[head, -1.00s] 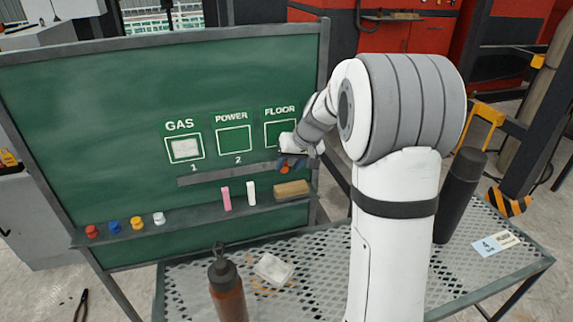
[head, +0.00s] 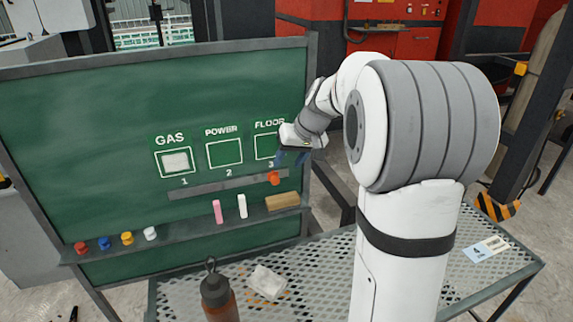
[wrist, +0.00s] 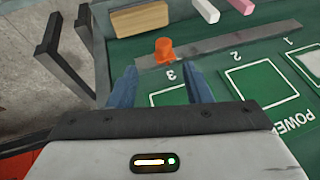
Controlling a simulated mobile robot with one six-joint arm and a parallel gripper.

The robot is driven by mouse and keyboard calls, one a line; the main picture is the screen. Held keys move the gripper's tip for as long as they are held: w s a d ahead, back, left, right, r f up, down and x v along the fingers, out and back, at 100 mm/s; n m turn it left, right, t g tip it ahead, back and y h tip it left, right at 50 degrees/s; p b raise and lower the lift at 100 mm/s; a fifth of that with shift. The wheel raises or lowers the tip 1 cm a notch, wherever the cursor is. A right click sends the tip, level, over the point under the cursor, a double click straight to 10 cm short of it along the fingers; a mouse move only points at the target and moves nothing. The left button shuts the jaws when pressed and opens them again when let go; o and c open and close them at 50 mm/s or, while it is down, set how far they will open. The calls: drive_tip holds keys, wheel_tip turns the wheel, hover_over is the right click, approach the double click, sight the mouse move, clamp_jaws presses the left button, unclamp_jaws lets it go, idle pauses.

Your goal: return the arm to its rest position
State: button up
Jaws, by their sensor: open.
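My gripper (head: 293,156) is raised in front of the right part of the green chalkboard (head: 80,130), by the FLOOR square. In the wrist view its two blue fingers (wrist: 160,88) are apart with nothing between them. An orange peg-like piece (head: 273,178) sits on the grey strip under the number 3, just beyond the fingertips; it also shows in the wrist view (wrist: 164,50). My arm is bent and reaches from the right side of the head view to the board. Part of the FLOOR square (head: 268,146) is hidden behind the gripper.
The board's ledge holds a brown eraser (head: 283,201), pink chalk (head: 218,211), white chalk (head: 242,206) and several coloured pieces (head: 127,238). A mesh table (head: 330,262) below holds a brown bottle (head: 217,298) and a clear packet (head: 268,282). A white patch (head: 174,162) is in the GAS square.

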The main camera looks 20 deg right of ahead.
drive_tip(key=shift+s+r, duration=0.1)
idle(0.3)
drive_tip(key=s+a+r+g+h+p, duration=0.1)
drive_tip(key=s+a+p, duration=0.2)
drive_tip(key=s, duration=1.1)
drive_tip(key=s+a+r+h+p, duration=0.2)
drive_tip(key=s+p, duration=0.3)
drive_tip(key=s, duration=0.9)
drive_tip(key=shift+a+r+g, duration=0.15)
drive_tip(key=shift+a+g, duration=0.25)
drive_tip(key=shift+a, duration=0.25)
drive_tip(key=shift+s, duration=0.1)
idle(0.3)
